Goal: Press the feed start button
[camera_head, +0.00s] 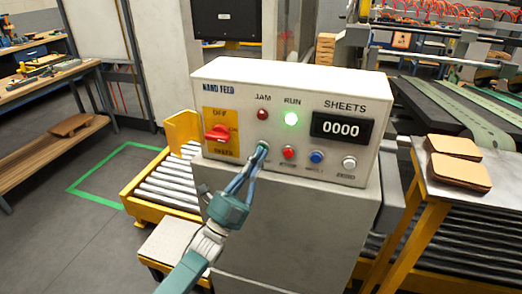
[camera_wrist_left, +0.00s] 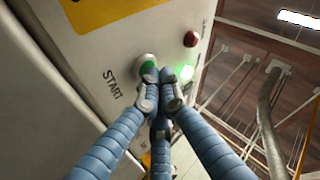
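The feed start button (camera_wrist_left: 148,66) is a round green button in a pale ring, beside the word START on the white control box (camera_head: 240,88). My left gripper (camera_head: 263,149) has its blue fingers drawn together, with the tips at this button. In the left wrist view, the fingertips (camera_wrist_left: 161,78) cover part of the button; I cannot tell whether they touch it. Nothing shows between the fingers. The green RUN light (camera_head: 291,119) is lit, and the SHEETS display (camera_head: 341,129) reads 0000. My right gripper is not in view.
A red rotary switch (camera_head: 217,133) on a yellow plate sits left of the start button. Red (camera_head: 289,153), blue (camera_head: 317,157) and white (camera_head: 349,163) buttons lie to its right. A roller conveyor (camera_head: 160,190) stands left, and a table with brown blanks (camera_head: 459,172) right.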

